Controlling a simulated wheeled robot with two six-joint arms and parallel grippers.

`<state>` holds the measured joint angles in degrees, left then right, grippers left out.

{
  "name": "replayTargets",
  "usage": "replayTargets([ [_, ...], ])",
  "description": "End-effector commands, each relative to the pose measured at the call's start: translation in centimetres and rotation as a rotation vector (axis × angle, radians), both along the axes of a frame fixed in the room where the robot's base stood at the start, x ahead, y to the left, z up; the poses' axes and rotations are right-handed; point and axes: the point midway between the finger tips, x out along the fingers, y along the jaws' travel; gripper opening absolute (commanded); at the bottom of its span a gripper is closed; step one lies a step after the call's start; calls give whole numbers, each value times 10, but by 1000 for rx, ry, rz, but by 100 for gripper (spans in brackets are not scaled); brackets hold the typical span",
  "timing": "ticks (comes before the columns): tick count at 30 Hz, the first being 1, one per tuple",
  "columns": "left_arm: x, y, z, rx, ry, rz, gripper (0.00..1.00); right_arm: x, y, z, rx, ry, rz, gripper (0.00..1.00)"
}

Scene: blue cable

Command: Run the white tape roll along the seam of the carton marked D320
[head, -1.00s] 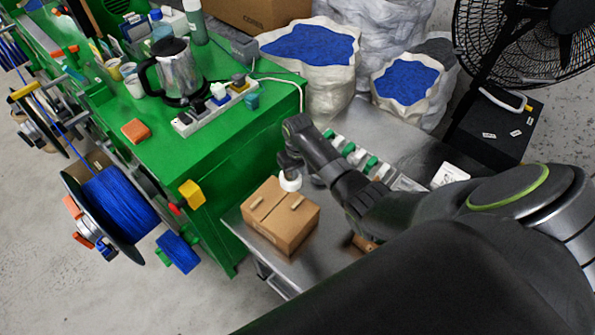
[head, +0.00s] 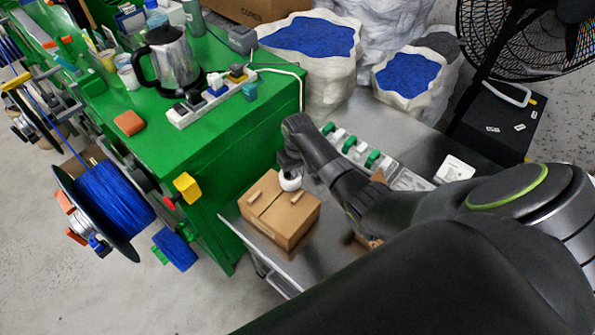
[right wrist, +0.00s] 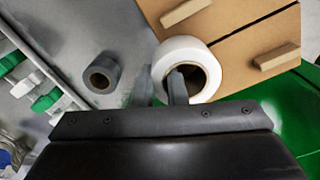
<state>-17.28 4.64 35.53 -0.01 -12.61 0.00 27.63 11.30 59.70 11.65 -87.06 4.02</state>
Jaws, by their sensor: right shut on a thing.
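The brown carton (head: 287,238) stands on the metal table, with two small tan blocks on its top. Its seam (right wrist: 250,18) runs as a dark line between those blocks in the right wrist view. No marking is legible on it. The white tape roll (head: 290,183) is at the far edge of the carton's top; I cannot tell whether it touches. My right gripper (right wrist: 164,88) is shut on the wall of the white tape roll (right wrist: 203,47), one finger inside its core and one outside. My left gripper is not in view.
A grey roll (right wrist: 102,74) lies on the metal table (head: 325,262) beside the carton. Green and white parts (head: 355,147) stand behind my right arm. The green bench (head: 215,160) rises close to the carton's left. A brown object (head: 368,241) is partly hidden by my arm.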

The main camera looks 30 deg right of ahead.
Motion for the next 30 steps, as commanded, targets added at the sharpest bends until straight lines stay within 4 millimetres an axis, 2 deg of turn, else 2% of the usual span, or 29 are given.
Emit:
replayTargets([
  [30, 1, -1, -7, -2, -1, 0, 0, 0, 1, -11, 0, -1, 1, 0],
])
